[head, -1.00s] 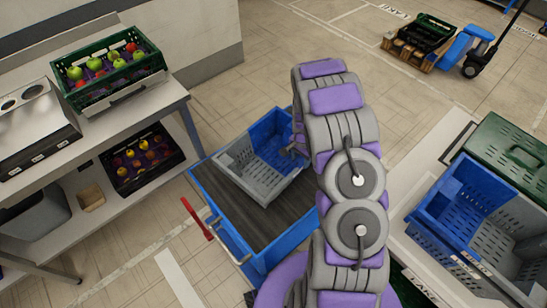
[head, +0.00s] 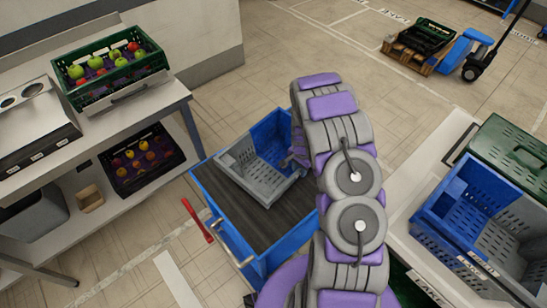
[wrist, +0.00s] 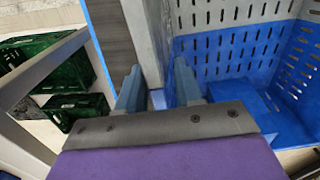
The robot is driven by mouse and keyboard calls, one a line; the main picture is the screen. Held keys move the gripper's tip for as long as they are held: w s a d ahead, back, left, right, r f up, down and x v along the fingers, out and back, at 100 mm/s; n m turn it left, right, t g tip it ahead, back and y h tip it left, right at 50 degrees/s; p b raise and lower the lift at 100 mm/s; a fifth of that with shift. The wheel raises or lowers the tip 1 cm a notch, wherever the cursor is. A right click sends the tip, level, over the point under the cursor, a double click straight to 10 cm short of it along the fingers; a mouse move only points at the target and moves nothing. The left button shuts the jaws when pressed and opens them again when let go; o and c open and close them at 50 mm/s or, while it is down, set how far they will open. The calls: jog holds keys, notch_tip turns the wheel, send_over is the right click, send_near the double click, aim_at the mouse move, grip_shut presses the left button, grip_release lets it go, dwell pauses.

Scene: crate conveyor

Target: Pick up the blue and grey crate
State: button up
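A blue and grey crate (head: 262,178) sits on the dark top of a blue cart (head: 225,207) in the head view. Its near part is grey and its far part blue, and it looks empty. My gripper (wrist: 157,78) is at the crate's right side; in the head view my arm hides most of it. In the wrist view its two fingers are apart, with the rim of the crate's wall (wrist: 146,35) between them. Some gap shows beside the wall, so the fingers do not look closed on it. The crate's slotted inside (wrist: 225,50) shows at the right.
A second blue and grey crate (head: 440,214) and a green crate (head: 500,150) stand on the right table. Left shelves hold a green fruit crate (head: 95,98) and a dark fruit crate (head: 118,180).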

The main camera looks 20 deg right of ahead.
jog(key=c, duration=0.3)
jog(key=shift+d, duration=0.25)
grip_shut()
jog(key=shift+s+a, duration=0.1)
dwell(0.4)
